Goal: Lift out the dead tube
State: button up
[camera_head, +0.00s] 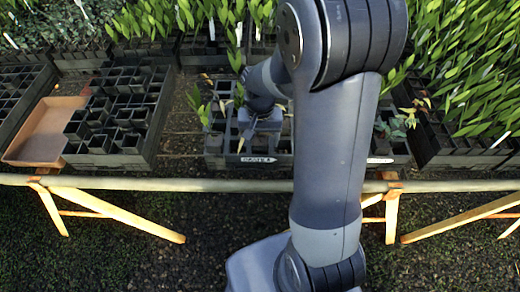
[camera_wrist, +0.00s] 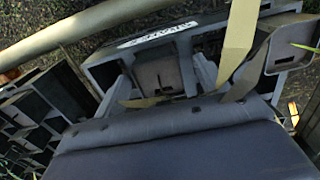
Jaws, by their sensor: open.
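The dark tray (camera_head: 213,160) with a white label (camera_head: 258,160) stands on the bench in front of me. My gripper (camera_head: 262,122) is low over it, partly hidden by my own arm. A withered tan leaf (camera_head: 241,145) hangs beside it. In the wrist view, my open gripper (camera_wrist: 162,82) has a finger on each side of a square tube (camera_wrist: 160,73) at the labelled tray edge. Dry tan leaves (camera_wrist: 241,38) cross this view beside and below the tube. I cannot tell whether the fingers touch it.
Green seedlings (camera_head: 220,105) stand in the same tray on the left. A tray of empty black tubes (camera_head: 120,115) and a terracotta-coloured tray (camera_head: 45,130) are at the left. Dense leafy trays (camera_head: 460,70) fill the right. A pale rail (camera_head: 200,185) runs along the bench front.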

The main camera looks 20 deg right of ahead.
jog(key=shift+f, duration=0.4)
jog(key=shift+c, duration=0.2)
jog(key=c, duration=1.4)
jog(key=shift+r, duration=0.15)
